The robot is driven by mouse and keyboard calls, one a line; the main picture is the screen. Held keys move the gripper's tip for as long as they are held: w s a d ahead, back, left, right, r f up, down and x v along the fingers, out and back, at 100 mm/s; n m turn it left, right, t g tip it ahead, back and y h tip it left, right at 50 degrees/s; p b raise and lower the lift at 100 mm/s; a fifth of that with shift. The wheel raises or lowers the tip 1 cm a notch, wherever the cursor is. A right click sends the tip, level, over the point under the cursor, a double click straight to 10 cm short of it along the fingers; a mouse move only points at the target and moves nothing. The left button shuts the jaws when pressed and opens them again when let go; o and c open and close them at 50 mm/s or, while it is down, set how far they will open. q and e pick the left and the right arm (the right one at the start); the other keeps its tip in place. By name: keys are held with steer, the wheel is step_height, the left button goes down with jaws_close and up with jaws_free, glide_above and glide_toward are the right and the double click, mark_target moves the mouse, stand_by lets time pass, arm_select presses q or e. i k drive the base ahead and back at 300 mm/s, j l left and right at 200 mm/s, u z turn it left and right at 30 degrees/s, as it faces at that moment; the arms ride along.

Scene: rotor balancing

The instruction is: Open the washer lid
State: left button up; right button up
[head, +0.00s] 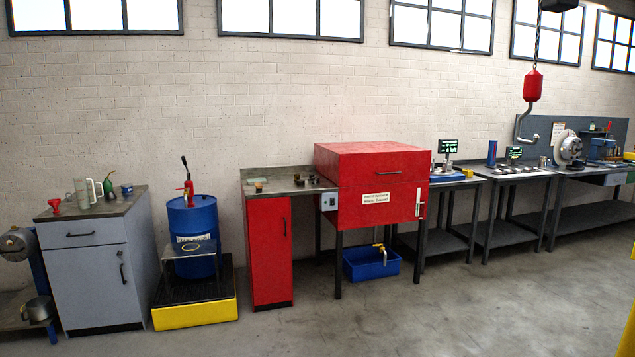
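The washer is a red box (375,205) on dark legs against the back wall, right of the picture's middle. Its red lid (372,160) lies shut on top, with a dark bar handle (388,172) across its front face. A white label (376,198) is on the washer's front, and a pale vertical handle or tube (418,202) is at its right front corner. Neither of my grippers is in view.
A red cabinet (270,250) with a worktop adjoins the washer's left side. A blue bin (371,264) sits under the washer. A red hoist block with a hook (533,86) hangs at the right. The concrete floor (440,310) in front is clear.

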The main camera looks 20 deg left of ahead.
mark_target(347, 164)
steer(key=i+j, duration=0.1)
steer(key=j, duration=0.25)
steer(key=i+j, duration=0.15)
steer(key=j, duration=0.25)
steer(key=i+j, duration=0.1)
steer(key=j, duration=0.25)
steer(key=i+j, duration=0.1)
steer(key=j, duration=0.3)
steer(key=i+j+u, duration=0.15)
steer(key=i+j, duration=0.3)
steer(key=j, duration=0.25)
steer(key=i+j+u, duration=0.15)
steer(key=i+j, duration=0.3)
steer(key=j, duration=0.25)
steer(key=i+j+u, duration=0.15)
steer(key=i+j, duration=0.35)
steer(key=i+u, duration=0.4)
steer(key=i, duration=1.3)
